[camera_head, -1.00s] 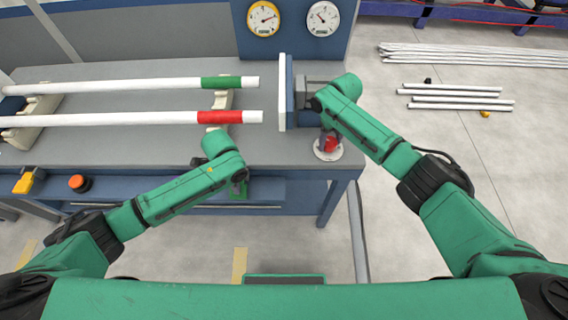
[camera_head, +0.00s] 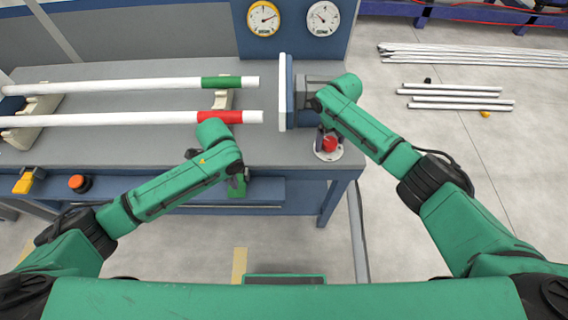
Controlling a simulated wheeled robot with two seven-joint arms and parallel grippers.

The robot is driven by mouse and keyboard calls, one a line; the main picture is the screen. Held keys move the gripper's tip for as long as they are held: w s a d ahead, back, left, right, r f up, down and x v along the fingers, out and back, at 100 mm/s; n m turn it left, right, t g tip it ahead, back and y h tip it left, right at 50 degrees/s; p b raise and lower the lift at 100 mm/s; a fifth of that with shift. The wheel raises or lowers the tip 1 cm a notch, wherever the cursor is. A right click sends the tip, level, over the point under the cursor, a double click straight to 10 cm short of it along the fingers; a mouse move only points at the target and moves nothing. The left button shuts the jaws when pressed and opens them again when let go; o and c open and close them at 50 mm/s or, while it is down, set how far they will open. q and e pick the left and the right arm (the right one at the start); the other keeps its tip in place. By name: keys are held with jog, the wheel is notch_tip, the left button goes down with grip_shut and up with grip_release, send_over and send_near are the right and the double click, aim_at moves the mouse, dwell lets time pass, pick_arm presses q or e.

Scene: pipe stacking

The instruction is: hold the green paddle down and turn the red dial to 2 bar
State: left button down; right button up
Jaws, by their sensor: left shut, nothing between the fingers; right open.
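The green paddle (camera_head: 238,190) shows in part at the bench's front edge, low in the middle. My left gripper (camera_head: 235,173) points down right at it, largely hidden by its own arm; it is shut with nothing in it, and I cannot tell whether it touches the paddle. The red dial (camera_head: 330,144) sits on a round pale base at the bench's right front corner. My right gripper (camera_head: 325,132) is open at the dial, its fingers partly hidden by the arm. A yellow-rimmed gauge (camera_head: 263,18) and a white-rimmed gauge (camera_head: 323,18) face me on the blue panel; their numbers are too small to read.
Two white pipes, one with a green band (camera_head: 221,82) and one with a red band (camera_head: 222,117), lie on cradles. An upright plate (camera_head: 283,92) faces their ends. An orange button (camera_head: 79,183) is at the left front. Loose pipes (camera_head: 455,95) lie on the floor right.

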aim_at(330, 141)
jog(key=shift+r, duration=2.05)
jog(key=m, duration=1)
jog(key=shift+f, duration=2.05)
jog(key=c, duration=1.2)
